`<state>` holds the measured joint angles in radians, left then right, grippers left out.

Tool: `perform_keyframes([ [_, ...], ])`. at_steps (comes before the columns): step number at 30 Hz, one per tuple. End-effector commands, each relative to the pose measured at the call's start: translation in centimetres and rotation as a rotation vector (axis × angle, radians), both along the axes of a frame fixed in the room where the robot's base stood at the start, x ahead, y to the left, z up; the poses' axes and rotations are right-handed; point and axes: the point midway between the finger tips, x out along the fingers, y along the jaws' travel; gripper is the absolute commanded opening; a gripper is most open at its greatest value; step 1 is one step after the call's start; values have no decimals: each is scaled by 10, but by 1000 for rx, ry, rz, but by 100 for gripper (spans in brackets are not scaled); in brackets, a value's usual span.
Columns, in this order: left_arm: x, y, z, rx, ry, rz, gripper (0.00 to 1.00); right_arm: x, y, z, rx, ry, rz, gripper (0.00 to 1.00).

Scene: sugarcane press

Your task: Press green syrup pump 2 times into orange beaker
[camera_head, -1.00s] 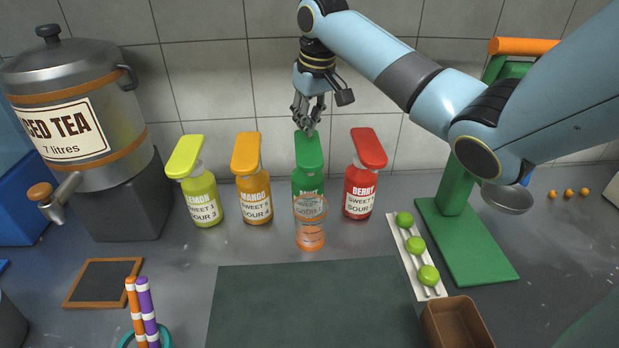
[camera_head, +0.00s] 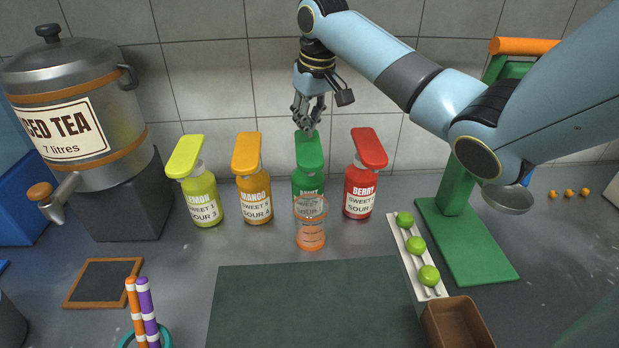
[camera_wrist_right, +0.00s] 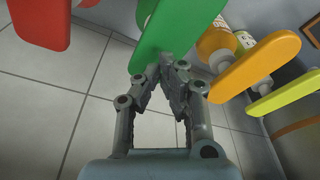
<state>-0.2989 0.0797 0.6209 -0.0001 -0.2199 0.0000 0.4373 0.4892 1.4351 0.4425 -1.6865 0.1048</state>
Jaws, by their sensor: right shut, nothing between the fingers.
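The green syrup pump bottle (camera_head: 305,183) stands in the row of bottles, with its flat green pump head (camera_head: 309,152) on top. The orange beaker (camera_head: 311,235), clear and orange-tinted, stands directly in front of it and hides its lower part. My right gripper (camera_head: 306,126) points down at the back end of the green head, its fingers shut and empty. In the right wrist view its fingertips (camera_wrist_right: 168,62) are close against the green head (camera_wrist_right: 178,30); I cannot tell if they touch. My left gripper is not in view.
Yellow lemon (camera_head: 203,200) and orange mango (camera_head: 254,196) bottles stand left of the green one, a red berry bottle (camera_head: 359,190) right. A white rack (camera_head: 428,284) of limes, a green press (camera_head: 456,200) and an iced tea urn (camera_head: 75,100) stand nearby. The dark mat (camera_head: 310,305) is clear.

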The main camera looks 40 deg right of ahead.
Motion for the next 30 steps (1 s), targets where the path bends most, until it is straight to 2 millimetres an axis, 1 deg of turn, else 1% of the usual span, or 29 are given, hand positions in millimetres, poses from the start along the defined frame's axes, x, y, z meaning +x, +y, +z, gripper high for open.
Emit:
perform_keyframes([
  [30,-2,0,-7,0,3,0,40,-1,0,-37,1,3,0,0],
])
